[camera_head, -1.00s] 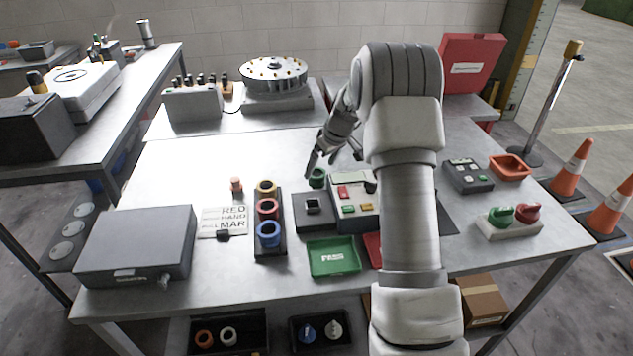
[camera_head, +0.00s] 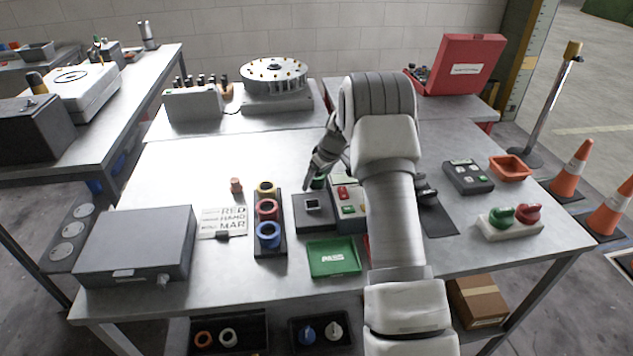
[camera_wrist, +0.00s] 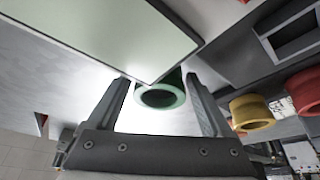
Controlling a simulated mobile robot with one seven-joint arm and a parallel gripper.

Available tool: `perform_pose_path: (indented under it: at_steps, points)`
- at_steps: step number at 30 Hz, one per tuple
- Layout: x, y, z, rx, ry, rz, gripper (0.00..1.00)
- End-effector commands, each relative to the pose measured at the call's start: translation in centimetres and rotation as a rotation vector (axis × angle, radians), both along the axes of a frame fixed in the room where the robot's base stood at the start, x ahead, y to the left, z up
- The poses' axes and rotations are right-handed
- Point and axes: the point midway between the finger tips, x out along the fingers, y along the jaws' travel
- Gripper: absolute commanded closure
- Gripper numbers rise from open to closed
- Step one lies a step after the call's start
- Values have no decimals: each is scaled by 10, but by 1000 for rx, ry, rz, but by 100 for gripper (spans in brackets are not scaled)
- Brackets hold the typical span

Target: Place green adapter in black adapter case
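The green adapter (camera_head: 318,183), a ring-shaped piece, stands on the table behind a black block with a square socket (camera_head: 313,207); my gripper partly hides it. In the wrist view the green adapter (camera_wrist: 160,97) lies between my two fingers, with a visible gap at the left finger. My gripper (camera_wrist: 157,80) looks open around it; it also shows in the head view (camera_head: 312,180). A black holder (camera_head: 270,250), perhaps the adapter case, carries yellow (camera_head: 266,188), red (camera_head: 267,208) and blue (camera_head: 268,233) ring adapters.
A control box with coloured buttons (camera_head: 345,193) is right beside my gripper, partly behind my arm. Its pale panel hangs close over the fingers in the wrist view. A green tray (camera_head: 333,258) lies in front. A small orange part (camera_head: 236,185) and a sign (camera_head: 222,222) are left.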

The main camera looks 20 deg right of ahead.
Motion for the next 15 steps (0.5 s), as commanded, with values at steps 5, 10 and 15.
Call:
perform_pose_path:
  at_steps: [5,10,15]
  points:
    - [0,0,0,0,0,0,50]
    - [0,0,0,0,0,0,81]
    - [0,0,1,0,-1,0,90]
